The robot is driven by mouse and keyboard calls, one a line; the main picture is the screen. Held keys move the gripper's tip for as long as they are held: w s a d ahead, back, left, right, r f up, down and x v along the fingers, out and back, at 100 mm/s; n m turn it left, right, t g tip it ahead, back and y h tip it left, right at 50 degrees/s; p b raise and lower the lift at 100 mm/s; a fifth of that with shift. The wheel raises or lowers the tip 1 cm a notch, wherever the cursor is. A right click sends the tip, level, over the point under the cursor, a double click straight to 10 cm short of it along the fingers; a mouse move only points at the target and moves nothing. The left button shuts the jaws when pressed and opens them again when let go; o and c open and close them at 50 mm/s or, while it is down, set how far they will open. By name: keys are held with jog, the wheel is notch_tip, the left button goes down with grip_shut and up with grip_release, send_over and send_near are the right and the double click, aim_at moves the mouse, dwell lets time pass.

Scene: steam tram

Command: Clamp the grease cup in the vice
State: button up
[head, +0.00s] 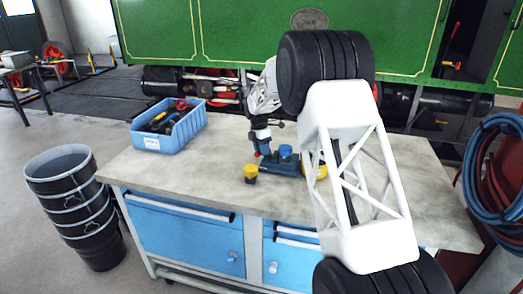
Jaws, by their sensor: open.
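The blue-grey vice (280,168) stands on the workbench near its middle, partly hidden by my arm on the right. A blue round part (285,152) shows at its top; I cannot tell whether it belongs to the vice. A small cup with a yellow top and dark body (250,174), which looks like the grease cup, stands upright on the bench just left of the vice. My gripper (262,151) is open and points down, behind and above the cup and close to the vice's left end. Its fingertips are small and hard to make out.
Another yellow thing (321,171) is half hidden behind my arm. A blue bin (168,128) of tools stands at the bench's back left. The worktop (190,175) is clear at left and front. Black buckets (75,205) stand on the floor at left; coiled hoses (495,175) hang at right.

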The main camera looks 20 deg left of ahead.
jog(key=shift+f, duration=0.15)
jog(key=c, duration=0.7)
jog(key=shift+c, duration=0.2)
